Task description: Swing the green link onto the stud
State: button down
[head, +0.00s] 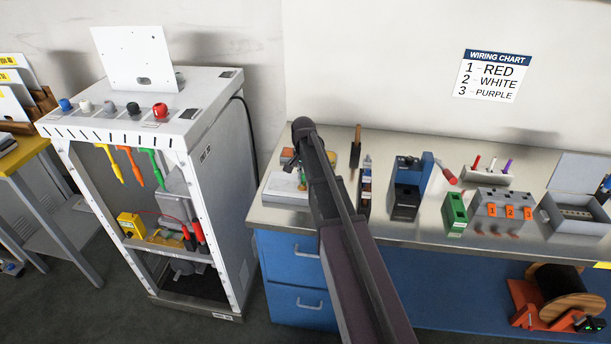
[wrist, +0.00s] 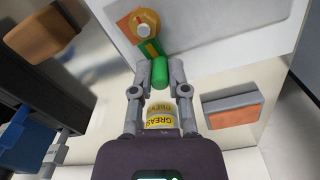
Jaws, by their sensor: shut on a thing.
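In the wrist view my gripper (wrist: 160,74) is shut on the green cylindrical end (wrist: 160,71) of the green link (wrist: 146,47). The link runs up and slightly left from my fingertips to a round yellow-orange part with a pale ring (wrist: 145,22). They lie over a pale grey plate (wrist: 235,30). I cannot make out the stud for certain. In the head view my arm covers my gripper and most of the link; the pale plate (head: 283,187) shows at the bench's left end.
A yellow-labelled grease pot (wrist: 160,118) stands just below my fingers in the wrist view. A grey and orange block (wrist: 232,110) lies right of it, a brown block (wrist: 44,35) upper left. In the head view, a green box (head: 454,213) and other fixtures fill the bench's right side.

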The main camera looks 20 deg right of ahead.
jog(key=shift+a+m, duration=0.15)
jog(key=shift+m, duration=0.75)
jog(key=c, duration=0.6)
grip_release()
jog(key=shift+c, duration=0.2)
jog(key=shift+n, duration=0.3)
